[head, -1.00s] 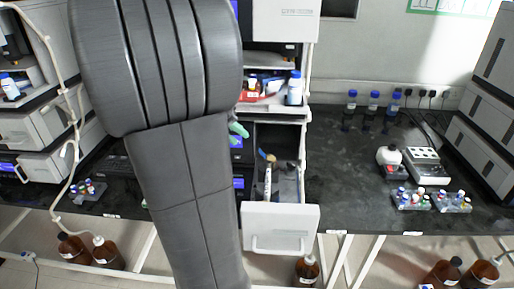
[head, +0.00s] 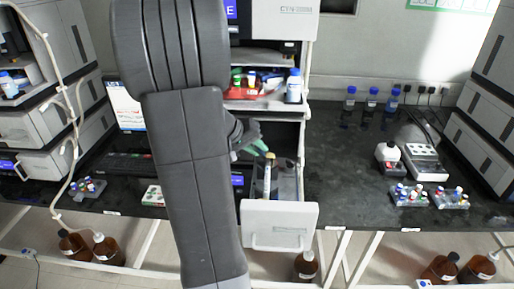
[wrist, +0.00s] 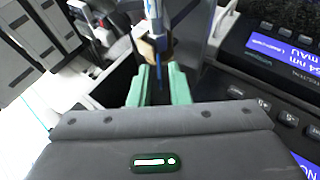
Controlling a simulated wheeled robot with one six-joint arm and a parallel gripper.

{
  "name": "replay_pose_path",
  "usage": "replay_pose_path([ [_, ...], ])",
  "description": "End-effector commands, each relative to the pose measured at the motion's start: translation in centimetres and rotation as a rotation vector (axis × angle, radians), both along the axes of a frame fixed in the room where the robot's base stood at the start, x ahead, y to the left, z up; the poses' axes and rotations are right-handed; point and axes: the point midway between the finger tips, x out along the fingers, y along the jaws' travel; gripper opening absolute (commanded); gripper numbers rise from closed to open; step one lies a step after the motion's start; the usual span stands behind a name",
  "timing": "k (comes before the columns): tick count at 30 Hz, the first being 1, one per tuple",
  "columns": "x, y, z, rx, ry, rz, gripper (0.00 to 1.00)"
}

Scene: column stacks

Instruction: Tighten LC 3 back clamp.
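An open drawer (head: 280,222) juts from the middle stack of instruments and holds an upright pale column (head: 267,180) with a yellowish end fitting (head: 271,156). In the wrist view a brown clamp-like fitting (wrist: 153,48) sits on the column, just beyond my fingertips. A thin blue tube (wrist: 159,72) runs between the fingers. My gripper (head: 256,146) has green fingers and is beside the column top, to its left. In the wrist view my gripper (wrist: 160,80) has its fingers apart, with nothing visibly clamped. Whether they touch the fitting cannot be told. I cannot read an LC 3 label.
A red tray (head: 243,93) with small bottles and a white bottle (head: 294,86) stand above the drawer. Instrument displays (wrist: 280,46) are close on the right in the wrist view. Blue-capped bottles (head: 371,105) stand at the back right.

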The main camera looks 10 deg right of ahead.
Motion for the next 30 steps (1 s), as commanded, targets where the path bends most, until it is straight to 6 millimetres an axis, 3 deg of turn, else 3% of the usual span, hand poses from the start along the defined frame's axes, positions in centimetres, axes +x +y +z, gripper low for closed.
replay_pose_path([
  [3, 0.01, 0.01, 0.02, 0.000, 0.000, 0.000, 0.00],
  [18, 0.21, 0.42, -0.96, -0.080, 0.021, 0.002, 0.00],
  [30, 0.21, 0.61, -0.53, -0.142, 0.040, 0.000, 0.00],
])
